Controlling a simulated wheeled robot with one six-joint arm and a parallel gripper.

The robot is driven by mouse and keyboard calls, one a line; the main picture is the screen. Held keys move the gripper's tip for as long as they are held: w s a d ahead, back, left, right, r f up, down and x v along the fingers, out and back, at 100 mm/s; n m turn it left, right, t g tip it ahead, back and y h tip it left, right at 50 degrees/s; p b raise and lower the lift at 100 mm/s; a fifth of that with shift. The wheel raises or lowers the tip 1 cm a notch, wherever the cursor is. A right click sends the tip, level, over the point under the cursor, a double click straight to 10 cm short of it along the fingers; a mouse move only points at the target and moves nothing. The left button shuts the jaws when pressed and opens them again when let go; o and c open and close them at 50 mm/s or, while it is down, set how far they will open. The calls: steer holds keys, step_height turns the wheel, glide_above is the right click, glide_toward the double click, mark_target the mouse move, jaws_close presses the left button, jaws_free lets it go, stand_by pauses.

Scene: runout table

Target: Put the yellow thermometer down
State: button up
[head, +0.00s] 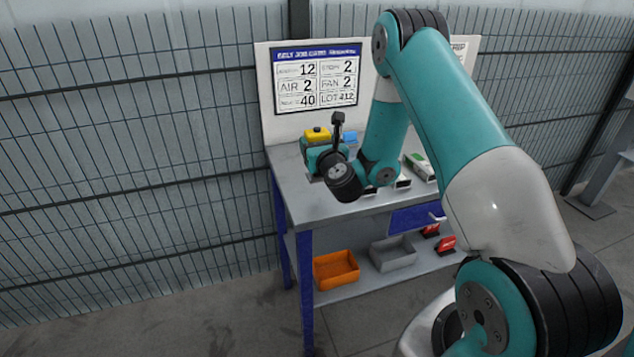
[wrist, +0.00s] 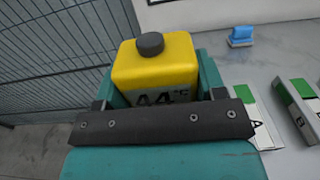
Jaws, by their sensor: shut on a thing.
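The yellow thermometer (wrist: 156,68) is a boxy yellow body with a dark round knob on top and a display reading 44 °C, seen in the wrist view. My gripper (wrist: 155,92) is shut on it, with a teal jaw on each side. In the head view the thermometer (head: 317,134) shows as a small yellow block at my gripper (head: 320,148), over the left end of the table (head: 288,176). Its lower part is hidden by my gripper, so I cannot tell whether it touches the tabletop.
Green and white boxes (head: 418,166) lie on the table to the right; one also shows in the wrist view (wrist: 298,108). A blue object (wrist: 241,36) lies further back. A board stands behind. An orange bin (head: 336,270) and a grey bin (head: 392,254) sit on the lower shelf.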

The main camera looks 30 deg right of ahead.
steer(key=shift+f+b, duration=2.15)
steer(key=shift+f, duration=0.85)
steer(key=shift+f, duration=0.1)
steer(key=o, duration=0.8)
steer(key=shift+f, duration=0.1)
steer(key=shift+a, duration=0.1)
